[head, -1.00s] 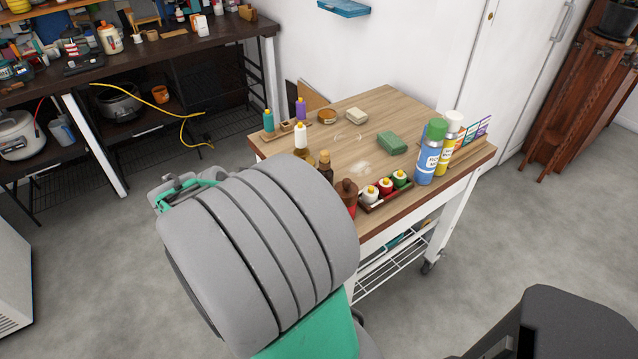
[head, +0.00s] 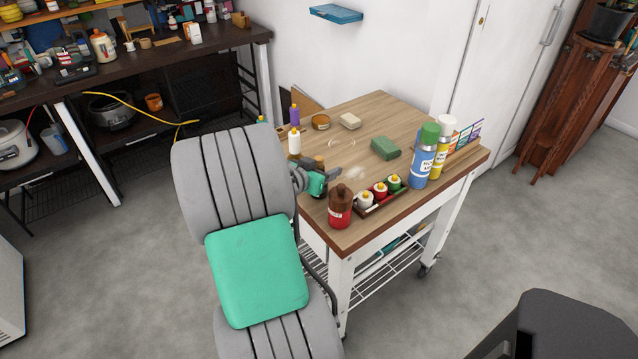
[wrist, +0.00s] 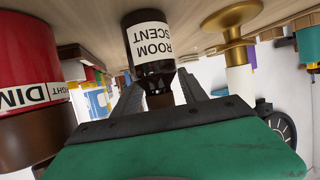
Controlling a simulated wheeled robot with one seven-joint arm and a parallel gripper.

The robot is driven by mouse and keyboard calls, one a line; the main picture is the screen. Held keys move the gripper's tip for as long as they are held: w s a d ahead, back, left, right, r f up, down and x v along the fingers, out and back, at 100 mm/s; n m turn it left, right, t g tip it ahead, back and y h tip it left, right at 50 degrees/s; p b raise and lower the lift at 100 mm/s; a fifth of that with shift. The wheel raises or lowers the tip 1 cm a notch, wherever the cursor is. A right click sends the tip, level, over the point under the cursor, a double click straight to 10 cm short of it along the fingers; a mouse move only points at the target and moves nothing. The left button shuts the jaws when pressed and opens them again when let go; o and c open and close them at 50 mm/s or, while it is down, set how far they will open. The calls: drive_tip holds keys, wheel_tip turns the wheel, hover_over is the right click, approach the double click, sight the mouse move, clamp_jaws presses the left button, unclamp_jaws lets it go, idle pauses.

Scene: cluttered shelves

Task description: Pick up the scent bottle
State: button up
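The scent bottle (wrist: 150,50) is a dark brown bottle with a white "ROOM SCENT" label. It stands on the wooden trolley top, and the wrist view shows it upside down. My gripper (wrist: 158,76) is open, with one finger on each side of the bottle's narrow neck. A gap seems to show beside the neck, and I see no firm grip. In the head view my gripper (head: 326,178) is at the trolley's near left edge, and it and my arm largely hide the bottle.
A red bottle with a brown top (head: 340,206) stands close to the right of my gripper, beside a tray of small bottles (head: 370,208). A white candle on a gold holder (wrist: 240,80) is close on the other side. Spray cans (head: 423,160) stand further right. The trolley's middle is mostly clear.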

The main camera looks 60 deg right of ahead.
clamp_jaws()
idle(0.3)
idle(0.4)
